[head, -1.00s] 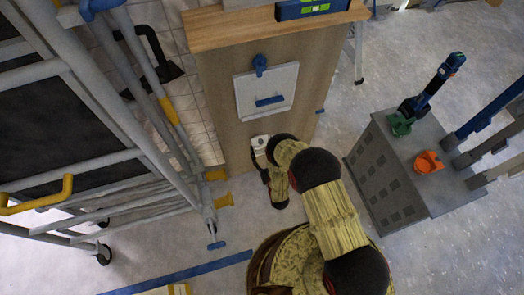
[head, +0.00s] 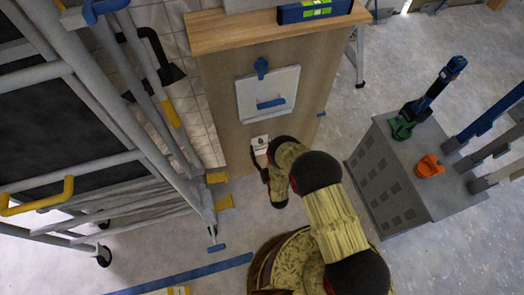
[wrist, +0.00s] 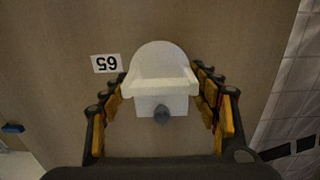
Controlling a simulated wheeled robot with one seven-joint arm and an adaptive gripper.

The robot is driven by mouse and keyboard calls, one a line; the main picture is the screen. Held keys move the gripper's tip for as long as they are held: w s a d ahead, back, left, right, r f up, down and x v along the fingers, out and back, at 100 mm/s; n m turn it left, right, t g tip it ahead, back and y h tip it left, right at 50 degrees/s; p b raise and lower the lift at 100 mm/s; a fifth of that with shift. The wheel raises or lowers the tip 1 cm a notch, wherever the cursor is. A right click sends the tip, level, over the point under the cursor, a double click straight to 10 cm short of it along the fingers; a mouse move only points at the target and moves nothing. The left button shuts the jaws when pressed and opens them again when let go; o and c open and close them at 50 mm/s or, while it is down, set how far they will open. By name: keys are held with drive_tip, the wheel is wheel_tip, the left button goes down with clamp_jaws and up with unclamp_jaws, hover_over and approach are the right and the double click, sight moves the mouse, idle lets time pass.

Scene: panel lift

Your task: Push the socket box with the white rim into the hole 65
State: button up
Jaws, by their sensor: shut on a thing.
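The white socket box (wrist: 163,88) with its rounded white rim is between my gripper's fingers in the wrist view. A grey round knob (wrist: 162,114) sticks out on its near side. My gripper (wrist: 166,100) is shut on the box, with yellow-padded fingers on both sides of it. The box is at the face of the wooden panel, beside the label 65 (wrist: 106,63), which appears upside down. The hole is hidden behind the box; I cannot tell how deep the box sits. In the head view, my gripper (head: 262,163) is low on the wooden panel (head: 230,110).
A white hatch with a blue handle (head: 268,94) is above my gripper on the panel. A blue spirit level (head: 315,11) lies on its top. Metal scaffolding (head: 130,100) stands at left. A grey cabinet (head: 400,180) with tools stands at right, with open floor between.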

drive_tip(key=shift+w, duration=0.2)
drive_tip(key=shift+w+a, duration=0.15)
drive_tip(key=shift+w, duration=0.1)
idle(0.6)
idle(0.5)
drive_tip(key=o, duration=1.7)
drive_tip(key=v, duration=1.2)
